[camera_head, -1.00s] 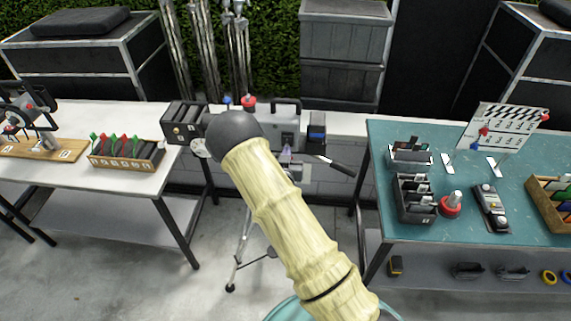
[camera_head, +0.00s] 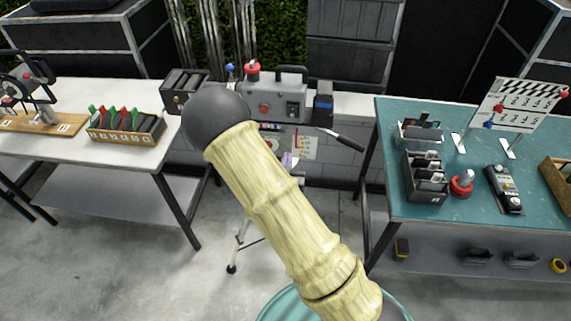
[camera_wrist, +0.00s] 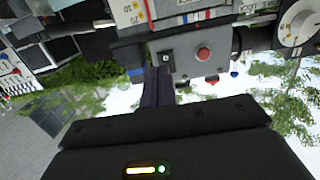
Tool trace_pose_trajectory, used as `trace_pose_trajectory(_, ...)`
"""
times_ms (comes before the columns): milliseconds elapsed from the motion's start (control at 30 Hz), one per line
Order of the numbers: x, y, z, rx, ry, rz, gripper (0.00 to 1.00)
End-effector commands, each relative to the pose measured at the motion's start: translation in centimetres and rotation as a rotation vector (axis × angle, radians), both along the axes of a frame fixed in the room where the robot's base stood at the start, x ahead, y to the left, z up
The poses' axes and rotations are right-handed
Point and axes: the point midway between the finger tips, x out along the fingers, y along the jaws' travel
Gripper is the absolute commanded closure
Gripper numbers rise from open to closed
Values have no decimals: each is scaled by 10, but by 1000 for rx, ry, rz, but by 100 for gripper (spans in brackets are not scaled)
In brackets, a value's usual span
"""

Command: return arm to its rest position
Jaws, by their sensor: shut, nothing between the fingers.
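My arm, in a pale ribbed sleeve with a black rounded joint, rises across the middle of the head view and bends away at the top. It hides my gripper there. In the wrist view the black gripper body fills the bottom, and narrow dark fingers (camera_wrist: 157,86) stick out above it, shut and empty. A grey control box with a red button (camera_wrist: 203,54) shows behind the fingers; I cannot tell its distance from them. In the head view, a grey box with a handle (camera_head: 278,104) stands behind my arm.
A white table (camera_head: 80,165) stands left with a slotted wooden box (camera_head: 125,137). A teal table (camera_head: 465,205) stands right with a clapperboard (camera_head: 513,103) and a black divided tray (camera_head: 427,190). A tripod (camera_head: 240,245) stands on the floor between them, with a pan handle (camera_head: 345,139).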

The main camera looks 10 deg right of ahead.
Motion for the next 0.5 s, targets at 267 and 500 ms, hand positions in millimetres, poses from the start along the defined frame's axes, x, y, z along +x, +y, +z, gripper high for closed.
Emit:
trace_pose_trajectory(267, 0, 7, 1, 0, 0, 14, 100)
trace_pose_trajectory(500, 1, 4, 0, 10, 10, 6, 100)
